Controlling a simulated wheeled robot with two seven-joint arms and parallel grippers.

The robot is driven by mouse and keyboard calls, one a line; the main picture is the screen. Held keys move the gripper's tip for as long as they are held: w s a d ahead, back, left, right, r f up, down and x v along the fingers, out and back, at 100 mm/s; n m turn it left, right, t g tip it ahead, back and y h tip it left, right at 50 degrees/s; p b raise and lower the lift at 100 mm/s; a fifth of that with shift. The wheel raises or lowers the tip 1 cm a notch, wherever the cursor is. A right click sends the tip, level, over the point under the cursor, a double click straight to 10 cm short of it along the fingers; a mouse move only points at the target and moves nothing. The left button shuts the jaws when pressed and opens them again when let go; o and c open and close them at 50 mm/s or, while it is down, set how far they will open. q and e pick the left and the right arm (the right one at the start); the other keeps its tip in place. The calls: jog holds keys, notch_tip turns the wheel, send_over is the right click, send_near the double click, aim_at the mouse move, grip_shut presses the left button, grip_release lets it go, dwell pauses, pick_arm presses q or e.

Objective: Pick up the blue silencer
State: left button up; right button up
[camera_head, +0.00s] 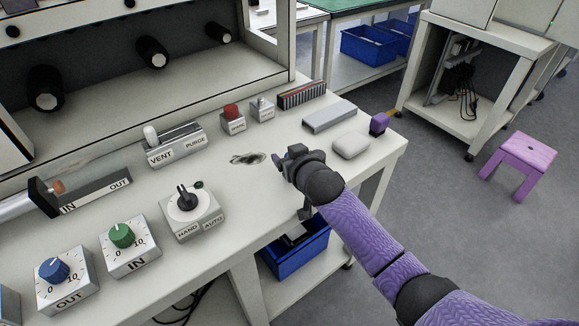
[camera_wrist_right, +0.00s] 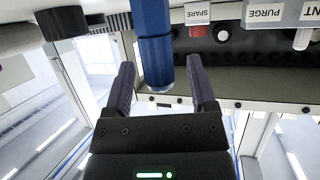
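The blue silencer (camera_wrist_right: 154,45) is a blue cylinder in the right wrist view, where the scene appears upside down. It lies between the two fingers of my right gripper (camera_wrist_right: 160,84), with a gap visible on each side. The fingers are apart and not closed on it. My left gripper is not in view.
The bench (camera_head: 240,205) carries a VENT/PURGE switch box (camera_head: 177,146), a red button box (camera_head: 232,120), a HAND/AUTO box (camera_head: 190,208) and dial boxes.

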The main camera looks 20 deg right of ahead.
grip_shut()
